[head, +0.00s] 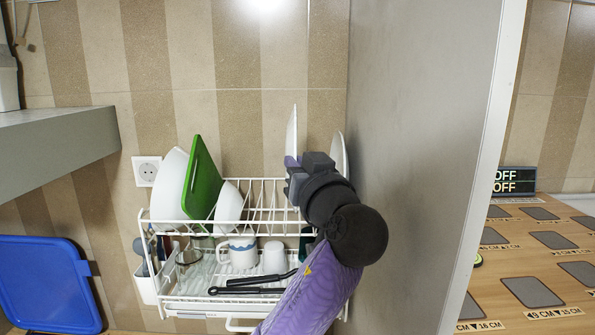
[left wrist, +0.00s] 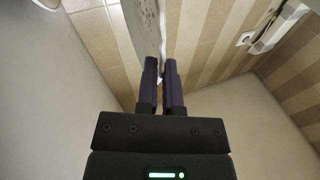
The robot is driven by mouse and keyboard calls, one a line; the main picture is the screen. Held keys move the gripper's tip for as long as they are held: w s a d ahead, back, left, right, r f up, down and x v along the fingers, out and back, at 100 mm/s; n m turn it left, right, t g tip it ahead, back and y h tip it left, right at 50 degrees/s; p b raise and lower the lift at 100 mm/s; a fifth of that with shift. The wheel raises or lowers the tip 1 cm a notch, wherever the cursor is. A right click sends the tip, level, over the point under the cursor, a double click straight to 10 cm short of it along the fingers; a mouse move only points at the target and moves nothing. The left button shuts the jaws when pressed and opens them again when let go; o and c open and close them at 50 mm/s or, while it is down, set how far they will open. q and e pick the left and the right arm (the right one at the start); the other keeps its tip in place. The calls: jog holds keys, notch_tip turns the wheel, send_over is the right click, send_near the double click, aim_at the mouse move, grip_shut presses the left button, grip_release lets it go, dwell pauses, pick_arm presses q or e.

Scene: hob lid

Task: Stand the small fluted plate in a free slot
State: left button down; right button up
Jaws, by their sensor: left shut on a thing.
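The small plate (head: 292,132), white and thin, stands edge-on above the right part of the white dish rack (head: 262,215). My left gripper (head: 292,165) is shut on its lower edge. In the left wrist view the plate (left wrist: 144,25) rises from between the fingertips (left wrist: 161,68); the fluting is hard to make out. The rack's upper tier has wire slots, with open ones in the middle between the white bowl and the gripper. My gripper and wrist hide the slots right below the plate, so I cannot tell whether it touches the wires. My right gripper is not in view.
At the rack's left stand a large white dish (head: 168,185), a green board (head: 202,178) and a white bowl (head: 229,206). Another white plate (head: 340,153) stands right of my gripper, near a grey panel (head: 420,150). Mugs (head: 240,252) and black utensils sit on the lower tier.

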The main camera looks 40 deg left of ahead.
pick_arm(q)
jog(key=w+a+p, duration=0.2)
jog(key=w+a, duration=0.5)
jog(key=w, duration=0.1)
notch_tip(320, 180, down, 10)
jog(key=b, duration=1)
jog(key=shift+d+r, duration=0.15)
jog(key=shift+f+b, duration=0.4)
jog(key=shift+b, duration=0.3)
jog(key=c, duration=0.7)
grip_release()
jog(key=shift+d, duration=0.1)
